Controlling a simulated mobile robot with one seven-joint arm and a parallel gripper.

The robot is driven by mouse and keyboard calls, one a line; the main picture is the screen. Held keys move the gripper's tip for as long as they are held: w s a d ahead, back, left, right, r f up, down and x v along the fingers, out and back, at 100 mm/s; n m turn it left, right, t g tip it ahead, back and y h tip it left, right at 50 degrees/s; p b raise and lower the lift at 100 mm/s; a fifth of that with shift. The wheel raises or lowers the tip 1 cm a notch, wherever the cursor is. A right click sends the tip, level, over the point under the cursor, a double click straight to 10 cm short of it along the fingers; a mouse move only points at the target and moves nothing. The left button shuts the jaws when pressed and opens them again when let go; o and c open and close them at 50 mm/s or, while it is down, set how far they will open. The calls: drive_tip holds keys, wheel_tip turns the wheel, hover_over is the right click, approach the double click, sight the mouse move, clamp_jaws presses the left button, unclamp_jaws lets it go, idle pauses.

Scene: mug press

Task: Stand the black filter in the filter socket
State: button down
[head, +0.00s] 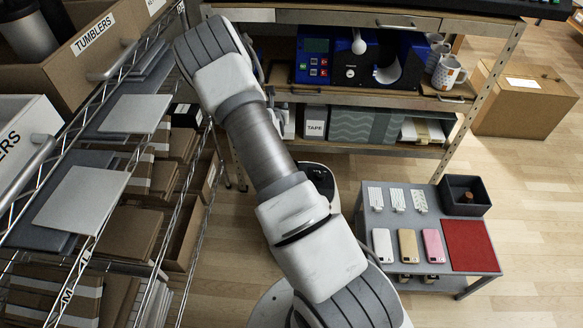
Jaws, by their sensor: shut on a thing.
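My gripper is not in view; my arm crosses the middle of the head view and hides part of the scene behind it. I cannot make out the black filter or the filter socket for certain. A blue mug press (316,60) with a display, buttons and a rounded black opening stands on the workbench shelf (420,101) at the upper middle.
Patterned mugs (449,73) stand right of the press. A low grey table (405,225) at the right bears several phones, a red mat (469,246) and a black bin (487,210) with a brown cylinder inside. A wire rack (190,205) stands left. A cardboard box (528,112) sits on the floor.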

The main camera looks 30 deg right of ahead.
drive_tip(key=s+d+f+m+h+p, duration=0.1)
drive_tip(key=s+d+f, duration=0.2)
drive_tip(key=d+f, duration=0.45)
drive_tip(key=s+d+f+p, duration=0.1)
drive_tip(key=s+d+f, duration=0.2)
drive_tip(key=d+f, duration=0.45)
drive_tip(key=shift+g, duration=0.4)
drive_tip(key=w+a+f+b, duration=0.1)
drive_tip(key=w+a+f, duration=0.1)
drive_tip(key=a, duration=0.1)
drive_tip(key=w+a+f+b, duration=0.1)
drive_tip(key=w+a+f, duration=0.1)
drive_tip(key=a+f, duration=0.1)
drive_tip(key=w+a+f+b, duration=0.1)
drive_tip(key=w+a+f, duration=0.1)
drive_tip(key=a, duration=0.1)
drive_tip(key=shift+a+f, duration=0.1)
drive_tip(key=shift+f, duration=0.25)
drive_tip(key=shift+f+b, duration=0.95)
drive_tip(key=shift+f, duration=1.05)
drive_tip(key=shift+f, duration=0.1)
drive_tip(key=shift+f+b, duration=0.3)
drive_tip(key=shift+b, duration=0.1)
drive_tip(key=shift+c, duration=2.4)
unclamp_jaws()
drive_tip(key=shift+r, duration=0.1)
